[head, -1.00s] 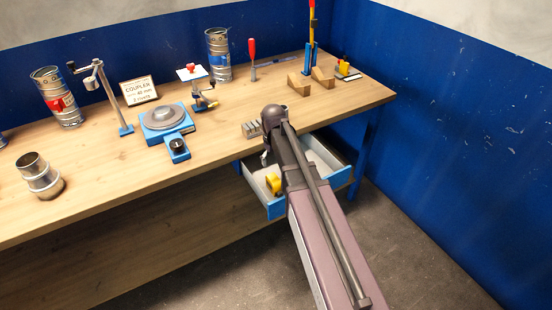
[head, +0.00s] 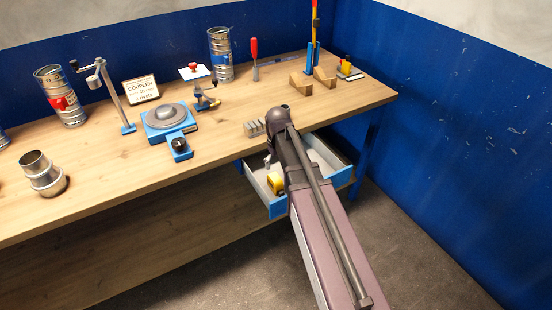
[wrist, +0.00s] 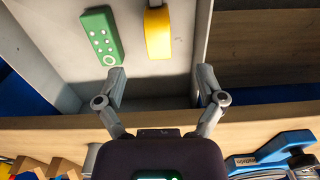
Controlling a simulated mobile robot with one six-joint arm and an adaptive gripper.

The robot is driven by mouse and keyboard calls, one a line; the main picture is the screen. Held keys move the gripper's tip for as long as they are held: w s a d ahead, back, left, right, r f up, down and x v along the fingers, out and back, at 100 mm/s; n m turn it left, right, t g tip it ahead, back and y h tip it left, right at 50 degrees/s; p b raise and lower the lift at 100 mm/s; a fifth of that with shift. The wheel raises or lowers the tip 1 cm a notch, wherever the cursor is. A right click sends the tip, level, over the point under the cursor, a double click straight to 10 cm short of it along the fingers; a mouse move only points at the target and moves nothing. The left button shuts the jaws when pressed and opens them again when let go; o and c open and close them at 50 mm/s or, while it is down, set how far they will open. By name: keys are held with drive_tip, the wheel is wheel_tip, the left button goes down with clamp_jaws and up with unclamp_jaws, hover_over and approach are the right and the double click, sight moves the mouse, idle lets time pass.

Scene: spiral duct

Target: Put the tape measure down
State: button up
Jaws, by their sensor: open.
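The yellow tape measure (head: 276,183) lies in the open drawer (head: 279,206) under the bench, near its front left part. In the wrist view the yellow tape measure (wrist: 158,33) is on the pale drawer floor, partly cut off by the top edge. My gripper (wrist: 162,75) is open with nothing between its fingers. Its two grey fingers are spread apart, and the tape measure lies beyond the gap between them, apart from both. In the head view my arm hides most of the gripper.
A green block with pale circles (wrist: 102,37) lies left of the tape measure in the drawer. A blue turntable device (head: 169,121) and a metal coupler (head: 42,174) stand further left.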

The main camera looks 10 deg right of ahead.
drive_tip(key=s+d+m, duration=0.1)
drive_tip(key=s+m, duration=0.2)
drive_tip(key=s, duration=1.2)
drive_tip(key=shift+d, duration=0.3)
